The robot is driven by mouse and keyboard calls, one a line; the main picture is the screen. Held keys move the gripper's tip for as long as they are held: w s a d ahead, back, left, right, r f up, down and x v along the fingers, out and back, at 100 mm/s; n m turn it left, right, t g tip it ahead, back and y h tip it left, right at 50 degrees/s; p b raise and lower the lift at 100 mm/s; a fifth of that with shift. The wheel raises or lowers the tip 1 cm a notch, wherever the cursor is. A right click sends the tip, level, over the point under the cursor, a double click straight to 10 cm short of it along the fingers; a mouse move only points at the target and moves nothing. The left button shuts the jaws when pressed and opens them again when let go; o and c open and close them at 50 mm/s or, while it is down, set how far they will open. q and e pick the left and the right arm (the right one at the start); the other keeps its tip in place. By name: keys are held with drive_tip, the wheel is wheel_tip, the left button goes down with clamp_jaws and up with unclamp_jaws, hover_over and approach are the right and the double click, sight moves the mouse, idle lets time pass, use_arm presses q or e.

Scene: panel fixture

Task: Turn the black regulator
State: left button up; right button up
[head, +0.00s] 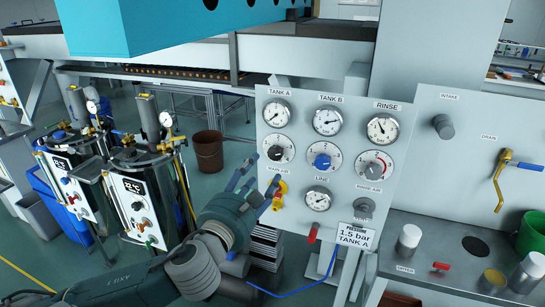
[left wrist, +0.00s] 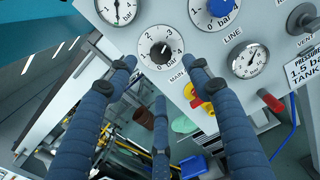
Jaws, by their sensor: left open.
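The black regulator (head: 279,150) is a round knob on a white numbered dial, below the TANK A gauge (head: 276,113) on the grey panel. It also shows unobstructed in the left wrist view (left wrist: 160,52). My left gripper (head: 265,170) is open and empty, just below and in front of the knob. In the left wrist view its blue fingers (left wrist: 162,64) spread to either side of the dial, with a third finger lower down. I see no clear contact with the knob. A sign (head: 355,236) reads pressure 1.5 bar, TANK A. My right gripper is not in view.
The blue regulator (head: 322,161) sits right of the black one. A yellow-and-red MAIN AIR valve (head: 279,195) is close beside my left fingers. The LINE gauge (head: 318,198) and a red handle (head: 313,232) are lower right. A turquoise beam (head: 190,25) hangs above.

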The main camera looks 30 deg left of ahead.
sight(274, 156)
use_arm(q)
drive_tip(key=p+x, duration=0.1)
drive_tip(key=x, duration=0.8)
drive_tip(key=shift+w+d, duration=0.1)
drive_tip(key=shift+w, duration=0.3)
drive_tip(key=shift+f, duration=0.1)
drive_tip(key=c, duration=1.1)
